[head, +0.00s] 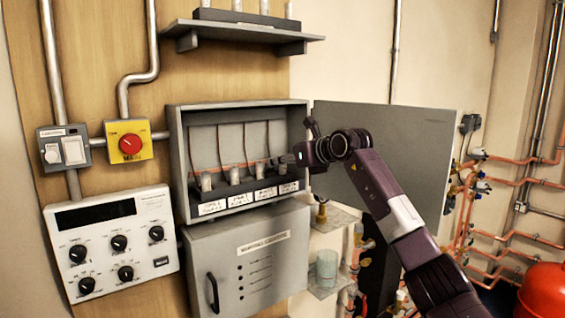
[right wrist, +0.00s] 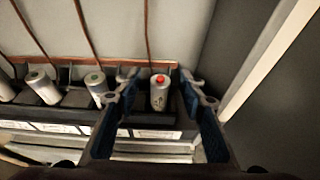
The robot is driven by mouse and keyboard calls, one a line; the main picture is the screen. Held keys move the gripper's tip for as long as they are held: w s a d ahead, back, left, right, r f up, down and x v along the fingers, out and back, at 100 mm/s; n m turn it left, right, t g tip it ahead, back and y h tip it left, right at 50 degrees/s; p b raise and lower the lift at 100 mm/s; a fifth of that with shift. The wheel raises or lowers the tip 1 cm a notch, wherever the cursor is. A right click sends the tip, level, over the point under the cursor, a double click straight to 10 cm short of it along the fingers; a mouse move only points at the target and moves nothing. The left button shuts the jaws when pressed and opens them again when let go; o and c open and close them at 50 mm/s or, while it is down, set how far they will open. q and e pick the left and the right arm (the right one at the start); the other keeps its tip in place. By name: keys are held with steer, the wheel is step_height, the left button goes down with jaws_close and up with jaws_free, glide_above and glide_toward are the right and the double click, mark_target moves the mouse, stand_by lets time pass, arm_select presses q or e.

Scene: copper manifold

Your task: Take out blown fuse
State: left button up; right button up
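An open grey fuse box (head: 178,150) on the wall holds a row of several upright pale cylindrical fuses. In the right wrist view, the fuse with a red top (right wrist: 159,96) stands at the right end of the row. My right gripper (right wrist: 163,84) is open, with one finger on each side of this fuse in the picture. A gap shows on both sides, and I cannot tell how deep the fingers reach. In the head view, my right gripper (head: 284,161) is at the box's right end and largely hides that fuse. My left gripper is not in view.
The box's open door (head: 400,140) spreads to the right behind my arm. A shelf (head: 240,33) juts out above the box. A closed grey cabinet (head: 245,285) is below, with small shelves holding a glass beaker (head: 326,268) beside it.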

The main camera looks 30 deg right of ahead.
steer(key=shift+w, duration=0.1)
jaws_close()
arm_select(q)
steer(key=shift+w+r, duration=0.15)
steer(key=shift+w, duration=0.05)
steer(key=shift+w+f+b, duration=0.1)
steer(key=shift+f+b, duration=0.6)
steer(key=shift+b, duration=0.05)
arm_select(e)
steer(key=shift+r, duration=5)
